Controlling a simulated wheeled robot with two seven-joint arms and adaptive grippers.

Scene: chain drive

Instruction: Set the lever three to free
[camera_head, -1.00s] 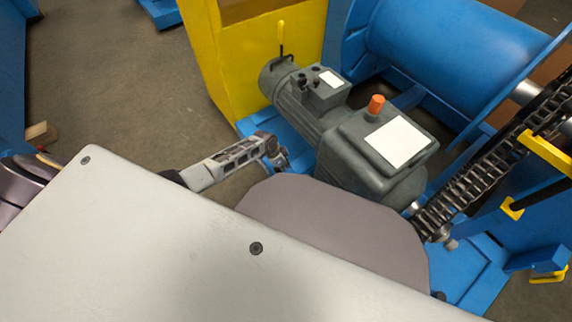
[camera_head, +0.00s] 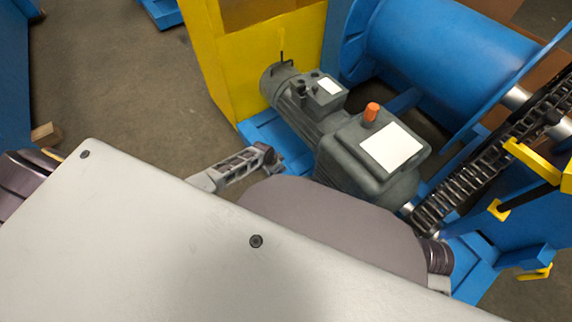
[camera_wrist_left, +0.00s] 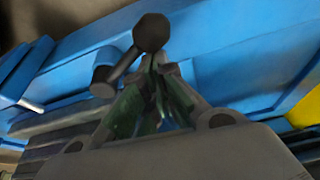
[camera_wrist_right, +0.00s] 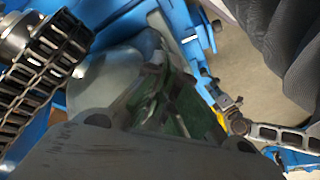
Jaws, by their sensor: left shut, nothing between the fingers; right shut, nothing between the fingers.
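A dark lever with a round knob (camera_wrist_left: 151,32) shows in the left wrist view, just beyond the fingertips of my left gripper (camera_wrist_left: 156,66). I see no number on it and cannot tell whether the fingers touch it. In the head view my left gripper (camera_head: 273,160) is shut and empty beside the grey geared motor (camera_head: 320,125). A thin upright lever (camera_head: 281,56) stands at the motor's far end, against the yellow frame; its upper part is hard to make out. My right gripper (camera_wrist_right: 160,62) is shut and empty in its wrist view; its fingers are blurred.
A roller chain (camera_head: 470,183) runs at the right beside a blue drum (camera_head: 450,50). An orange cap (camera_head: 371,112) tops the gearbox. The yellow frame (camera_head: 215,60) stands behind the motor. Open floor (camera_head: 110,100) lies at the left.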

